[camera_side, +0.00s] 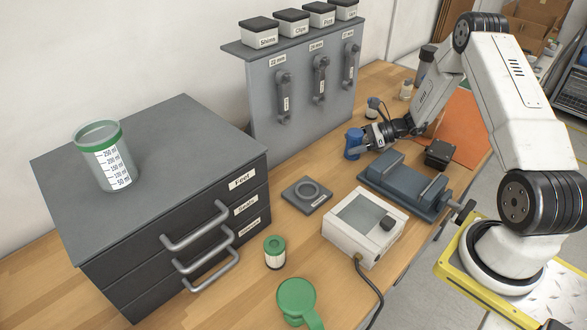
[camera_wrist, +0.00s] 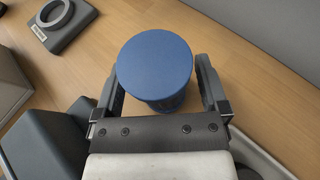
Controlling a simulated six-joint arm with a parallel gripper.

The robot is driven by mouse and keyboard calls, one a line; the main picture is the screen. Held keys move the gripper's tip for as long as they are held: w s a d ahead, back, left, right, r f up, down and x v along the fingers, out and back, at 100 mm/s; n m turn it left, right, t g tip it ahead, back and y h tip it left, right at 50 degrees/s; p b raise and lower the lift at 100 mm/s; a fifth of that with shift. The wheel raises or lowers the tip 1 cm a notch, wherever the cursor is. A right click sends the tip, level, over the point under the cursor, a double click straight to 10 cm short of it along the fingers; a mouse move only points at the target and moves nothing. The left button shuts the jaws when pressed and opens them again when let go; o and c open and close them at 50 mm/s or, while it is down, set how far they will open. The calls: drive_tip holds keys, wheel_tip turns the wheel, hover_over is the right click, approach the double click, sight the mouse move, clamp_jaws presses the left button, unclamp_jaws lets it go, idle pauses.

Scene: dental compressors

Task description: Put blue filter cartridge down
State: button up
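The blue filter cartridge (camera_side: 353,143) stands upright at the back of the wooden bench, seemingly on the bench top, though its base is hard to make out. In the wrist view its round blue top (camera_wrist: 154,66) lies between the two fingers of my gripper (camera_wrist: 160,85). The fingers are spread wide on either side of it, with gaps showing beside its lower body, so my gripper looks open around it. In the side view my gripper (camera_side: 367,141) reaches in from the right at cartridge height.
A square ring-shaped stand (camera_side: 322,202), a grey vise (camera_side: 400,183) and a white box (camera_side: 341,221) lie nearby. A grey panel (camera_side: 265,110) stands behind. A green-topped cartridge (camera_side: 275,259) and a drawer cabinet (camera_side: 75,220) with a measuring cup (camera_side: 104,150) are at left.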

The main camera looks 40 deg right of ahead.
drive_tip(key=shift+r, duration=0.15)
drive_tip(key=v, duration=1.2)
idle(0.7)
drive_tip(key=a+n+g, duration=0.1)
drive_tip(key=a, duration=0.1)
drive_tip(key=a+r+n+g, duration=0.1)
drive_tip(key=a+n+g, duration=0.1)
drive_tip(key=a, duration=0.1)
drive_tip(key=a+n+g, duration=0.1)
drive_tip(key=a, duration=0.2)
drive_tip(key=shift+w+a+r+n+g, duration=0.15)
drive_tip(key=shift+w+a+n+g, duration=0.1)
drive_tip(key=shift+n+g, duration=0.15)
drive_tip(key=s+a+r+n+h, duration=0.2)
drive_tip(key=a+n+h, duration=0.1)
drive_tip(key=a+n, duration=0.3)
drive_tip(key=s+a+r+n+g+h, duration=0.1)
drive_tip(key=s+a+r+n+h, duration=0.1)
drive_tip(key=a+n, duration=0.5)
drive_tip(key=s+a+r+n+g+h, duration=0.1)
drive_tip(key=s+a+r+n+h, duration=0.1)
drive_tip(key=s+a+n+h, duration=0.2)
drive_tip(key=a+n, duration=0.3)
drive_tip(key=n, duration=0.2)
drive_tip(key=shift+h, duration=0.3)
